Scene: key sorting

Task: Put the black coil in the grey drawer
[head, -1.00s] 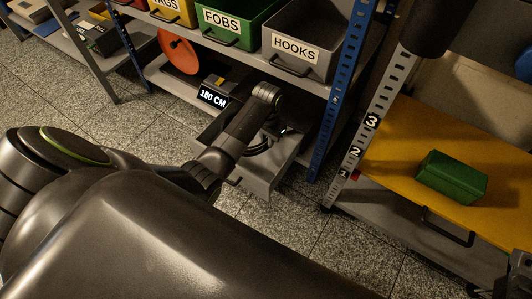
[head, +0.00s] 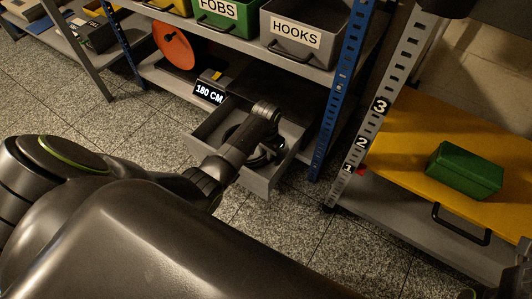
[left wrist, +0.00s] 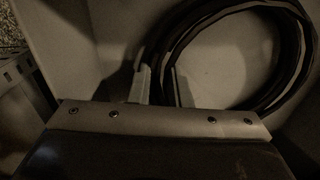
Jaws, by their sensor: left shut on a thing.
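The grey drawer (head: 258,184) is pulled out at the bottom of the shelf in the head view. My left gripper (left wrist: 162,88) points down into it, with its fingertips hidden behind my wrist in the head view. In the left wrist view its two fingers are shut on the black coil (left wrist: 304,62), gripping one side of the ring. The coil is within the drawer walls, and part of it shows beside my wrist in the head view (head: 259,160). I cannot tell whether it touches the drawer floor. My right gripper is not in view.
Above the drawer stand a grey HOOKS bin (head: 300,40) and a green FOBS bin (head: 228,20). A 180 CM label (head: 209,93) and an orange disc (head: 173,45) are left of it. A blue post (head: 335,105) rises close on the right. A green box (head: 465,170) lies on a yellow surface.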

